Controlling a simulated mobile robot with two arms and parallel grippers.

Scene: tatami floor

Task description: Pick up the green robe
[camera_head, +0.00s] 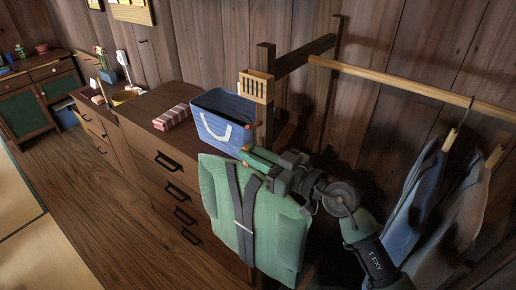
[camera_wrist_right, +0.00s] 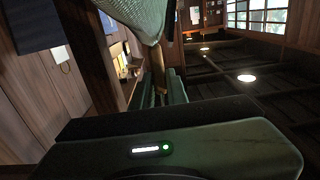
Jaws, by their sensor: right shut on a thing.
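The green robe (camera_head: 279,221), with a dark strap down its front, hangs in front of the chest of drawers in the head view. My right gripper (camera_head: 246,151) is at the top of the robe, shut on its hanger; the arm comes in from the lower right. In the right wrist view the robe's pale green cloth (camera_wrist_right: 148,18) shows at the top, and a thin wooden piece is between the fingers (camera_wrist_right: 160,93). The exact grip point is small and partly hidden. My left gripper is not in view.
A wooden rail (camera_head: 415,87) runs to the right, with a blue garment (camera_head: 414,197) and a grey-brown one (camera_head: 458,226) on hangers. Floor is clear at left.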

